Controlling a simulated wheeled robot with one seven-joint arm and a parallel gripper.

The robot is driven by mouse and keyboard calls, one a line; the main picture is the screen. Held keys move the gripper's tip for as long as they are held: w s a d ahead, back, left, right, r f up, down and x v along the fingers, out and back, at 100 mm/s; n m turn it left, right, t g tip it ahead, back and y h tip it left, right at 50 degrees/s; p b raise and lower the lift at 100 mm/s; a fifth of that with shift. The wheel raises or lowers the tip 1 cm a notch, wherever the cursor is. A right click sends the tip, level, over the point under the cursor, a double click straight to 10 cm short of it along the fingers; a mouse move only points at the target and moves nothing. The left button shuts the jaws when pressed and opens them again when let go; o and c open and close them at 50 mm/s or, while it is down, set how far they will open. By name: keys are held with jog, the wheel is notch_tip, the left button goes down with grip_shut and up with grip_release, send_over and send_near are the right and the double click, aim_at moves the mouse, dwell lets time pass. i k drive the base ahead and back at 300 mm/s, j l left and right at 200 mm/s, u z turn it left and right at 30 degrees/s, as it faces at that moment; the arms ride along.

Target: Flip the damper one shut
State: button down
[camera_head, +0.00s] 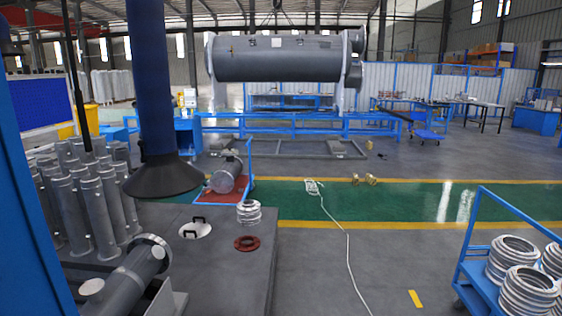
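I cannot make out a damper or its lever for certain. A blue vertical duct (151,75) with a wide dark hood (161,177) at its lower end hangs at the left, above the grey bench. No damper handle can be told apart on the duct at this size. A grey flanged shell (127,276) lies tilted at the lower left, with a bright flange at its upper end. My gripper is not in view.
The grey bench top (225,290) holds a white disc with black handles (195,229), a red ring (247,243) and silver rings (249,212). Grey tubes (75,210) crowd the left. A blue cart (466,272) stands right. A white cable (348,250) crosses open floor.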

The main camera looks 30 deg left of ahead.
aim_at(140, 143)
jog(key=i+u, duration=0.2)
jog(key=i, duration=0.3)
jog(key=i+u, duration=0.2)
jog(key=i, duration=0.3)
jog(key=i+u, duration=0.25)
jog(key=i, duration=0.2)
jog(key=i+l+u, duration=0.2)
jog(key=i, duration=0.3)
jog(key=i+u, duration=0.6)
jog(key=u, duration=0.25)
jog(key=i+l+u, duration=0.2)
jog(key=u, duration=0.2)
jog(key=i+u, duration=0.2)
jog(key=u, duration=0.25)
jog(key=i+u, duration=0.2)
jog(key=u, duration=0.25)
jog(key=i+l+u, duration=0.1)
jog(key=u, duration=0.35)
jog(key=i+l+u, duration=0.2)
jog(key=u, duration=0.25)
jog(key=i, duration=0.1)
